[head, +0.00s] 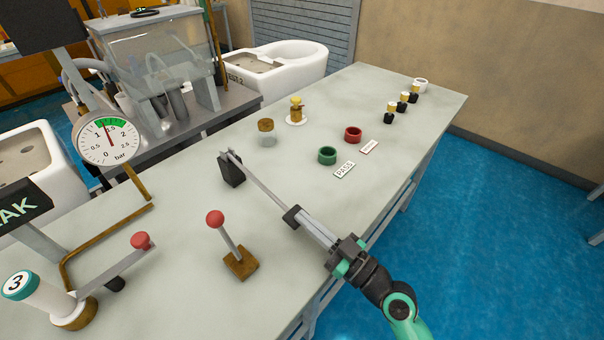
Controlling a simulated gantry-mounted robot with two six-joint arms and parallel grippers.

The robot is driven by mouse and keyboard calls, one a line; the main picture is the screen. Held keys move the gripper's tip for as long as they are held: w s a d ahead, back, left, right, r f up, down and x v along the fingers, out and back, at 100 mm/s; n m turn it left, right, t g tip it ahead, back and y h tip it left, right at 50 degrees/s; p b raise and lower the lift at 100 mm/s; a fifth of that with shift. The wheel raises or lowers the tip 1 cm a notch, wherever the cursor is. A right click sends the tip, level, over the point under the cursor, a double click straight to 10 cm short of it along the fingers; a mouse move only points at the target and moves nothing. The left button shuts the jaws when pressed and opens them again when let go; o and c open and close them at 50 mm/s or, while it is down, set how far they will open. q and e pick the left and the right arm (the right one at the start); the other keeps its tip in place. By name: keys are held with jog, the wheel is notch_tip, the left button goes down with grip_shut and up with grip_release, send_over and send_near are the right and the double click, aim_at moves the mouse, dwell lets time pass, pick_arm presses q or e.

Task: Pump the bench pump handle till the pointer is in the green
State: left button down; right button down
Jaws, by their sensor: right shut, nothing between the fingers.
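The round gauge (108,138) stands at the left, and its pointer lies within the green band near the top. A copper pipe (105,226) runs from the gauge's side to the brown base of a white post (47,297) marked 3. A handle with a red knob (142,240) slants up and right from that base. My right gripper (298,219) is shut and empty, over the middle of the bench, right of and clear of this handle. A thin grey bar runs from beside its tips to a black block (231,172); I cannot tell whether they touch. My left gripper is not in view.
A red-ball lever (215,218) stands between the handle and my right arm.

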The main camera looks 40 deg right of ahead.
notch_tip(320, 180, down, 2)
jog(key=shift+f+g, duration=0.15)
jog(key=shift+g, duration=0.15)
jog(key=r+p, duration=0.1)
jog(key=r, duration=0.1)
jog(key=r+p, duration=0.2)
jog(key=r, duration=0.1)
jog(key=shift+s+r, duration=0.2)
jog(key=shift+r, duration=0.05)
jog(key=s+f+b, duration=0.1)
jog(key=s, duration=0.1)
jog(key=s+f+b, duration=0.1)
jog(key=s+f, duration=0.1)
jog(key=s, duration=0.1)
jog(key=s+f+b, duration=0.1)
jog(key=s, duration=0.1)
jog(key=shift+s+d+f, duration=0.2)
jog(key=shift+s+d, duration=0.2)
jog(key=shift+s+f+b, duration=0.15)
jog(key=shift+s+b, duration=0.15)
jog(key=shift+b, duration=0.05)
jog(key=shift+s, duration=0.3)
